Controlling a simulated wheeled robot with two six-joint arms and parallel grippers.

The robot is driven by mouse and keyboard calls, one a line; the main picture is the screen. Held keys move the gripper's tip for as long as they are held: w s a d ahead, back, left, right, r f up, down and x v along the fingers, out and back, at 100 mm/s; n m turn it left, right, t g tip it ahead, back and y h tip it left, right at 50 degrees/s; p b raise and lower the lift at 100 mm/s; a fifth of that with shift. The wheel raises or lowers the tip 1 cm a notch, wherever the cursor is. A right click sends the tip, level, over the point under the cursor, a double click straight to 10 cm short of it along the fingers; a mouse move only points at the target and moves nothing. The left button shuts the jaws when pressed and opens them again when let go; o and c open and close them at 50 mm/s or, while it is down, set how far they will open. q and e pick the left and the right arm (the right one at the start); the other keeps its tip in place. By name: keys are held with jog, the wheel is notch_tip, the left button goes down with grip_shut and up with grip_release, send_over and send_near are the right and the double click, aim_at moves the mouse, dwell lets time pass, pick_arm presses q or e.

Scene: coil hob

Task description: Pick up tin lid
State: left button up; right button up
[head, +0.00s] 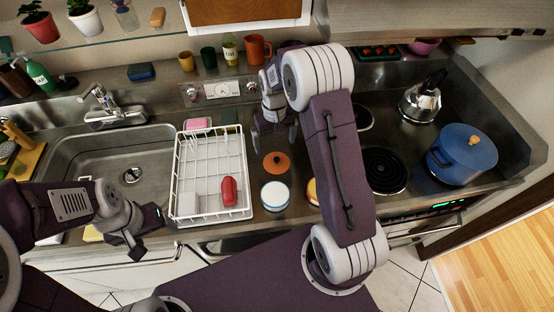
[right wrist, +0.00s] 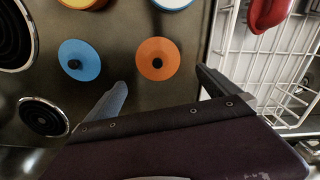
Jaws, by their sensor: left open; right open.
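An orange round lid with a dark knob (head: 276,163) lies flat on the steel counter, right of the dish rack. It also shows in the right wrist view (right wrist: 146,67), beside a blue lid with a dark knob (right wrist: 79,60); my right arm hides the blue lid in the head view. My right gripper (head: 274,138) is open and empty, just behind the orange lid; in the right wrist view its fingers (right wrist: 162,80) spread toward that lid, apart from it. A white tin with a blue rim (head: 275,196) stands in front of the lid. My left gripper (head: 150,234) is open near the sink's front edge.
An orange-rimmed tin (head: 312,191) is partly behind my right arm. The white dish rack (head: 176,200) holds a red item (head: 229,191). Coil burners (head: 385,170), a blue pot (head: 462,158) and a kettle (head: 422,102) are at right. Cups (head: 258,50) stand on the back ledge.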

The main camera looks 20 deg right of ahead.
aim_at(276, 157)
jog(key=shift+a, duration=0.2)
jog(key=f, duration=0.2)
jog(key=f+p, duration=0.1)
jog(key=shift+s+d+f, duration=0.1)
jog(key=shift+d+f, duration=0.05)
jog(key=shift+d, duration=0.1)
jog(key=shift+d+f, duration=0.1)
jog(key=shift+f, duration=0.15)
notch_tip(276, 157, down, 4)
jog(key=shift+f+p, duration=0.15)
jog(key=shift+p, duration=0.75)
jog(key=shift+d+f, duration=0.1)
jog(key=shift+f, duration=0.35)
jog(key=c, duration=1.1)
jog(key=shift+r, duration=0.15)
